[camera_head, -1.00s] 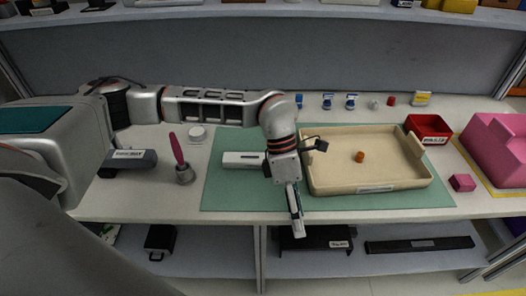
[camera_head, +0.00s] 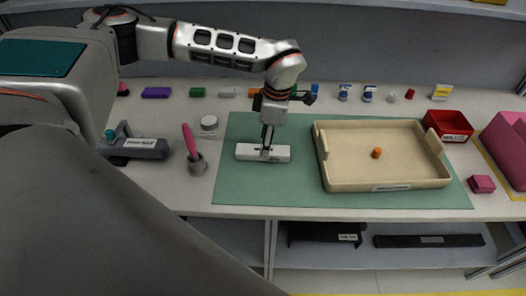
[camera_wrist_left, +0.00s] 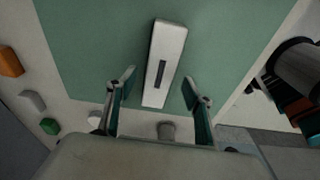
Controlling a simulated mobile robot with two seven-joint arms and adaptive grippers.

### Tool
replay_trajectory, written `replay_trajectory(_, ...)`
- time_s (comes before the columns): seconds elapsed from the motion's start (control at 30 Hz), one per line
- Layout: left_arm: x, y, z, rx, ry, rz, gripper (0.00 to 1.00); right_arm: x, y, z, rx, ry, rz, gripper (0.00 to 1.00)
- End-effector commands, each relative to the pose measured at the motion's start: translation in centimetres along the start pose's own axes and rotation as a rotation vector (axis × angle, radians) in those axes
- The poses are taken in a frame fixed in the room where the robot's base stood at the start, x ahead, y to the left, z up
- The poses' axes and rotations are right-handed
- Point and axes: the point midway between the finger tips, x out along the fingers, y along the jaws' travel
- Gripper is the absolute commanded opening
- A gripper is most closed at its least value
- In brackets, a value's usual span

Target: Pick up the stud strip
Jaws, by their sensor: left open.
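A white bar with a dark slot in its top, which I take for the stud strip (camera_head: 247,153), lies flat on the green mat (camera_head: 240,187), left of the beige tray. My left gripper (camera_head: 267,151) points down over the middle of the bar. In the left wrist view, the bar (camera_wrist_left: 168,50) shows its dark slot and its near end lies between the two spread fingers of my open left gripper (camera_wrist_left: 158,84). The fingers stand apart from the bar on both sides. My right gripper is not in view.
The beige tray (camera_head: 333,183) with an orange cylinder (camera_head: 376,153) stands right of the bar. A red bin (camera_head: 447,122) and several small items line the back.

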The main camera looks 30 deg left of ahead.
Motion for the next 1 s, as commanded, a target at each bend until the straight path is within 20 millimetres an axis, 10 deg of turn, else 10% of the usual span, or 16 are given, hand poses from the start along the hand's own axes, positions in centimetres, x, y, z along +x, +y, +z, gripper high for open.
replay_trajectory(0.47, 2.8, 0.1, 0.0, 0.000, -0.001, 0.000, 0.51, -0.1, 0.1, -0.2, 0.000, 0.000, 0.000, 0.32)
replay_trajectory(0.63, 2.8, 0.1, 0.0, 0.000, -0.001, 0.000, 0.10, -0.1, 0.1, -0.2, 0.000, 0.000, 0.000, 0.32)
replay_trajectory(1.0, 2.5, 0.1, 0.0, 0.001, -0.002, 0.001, 0.08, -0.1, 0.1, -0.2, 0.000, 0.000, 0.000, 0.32)
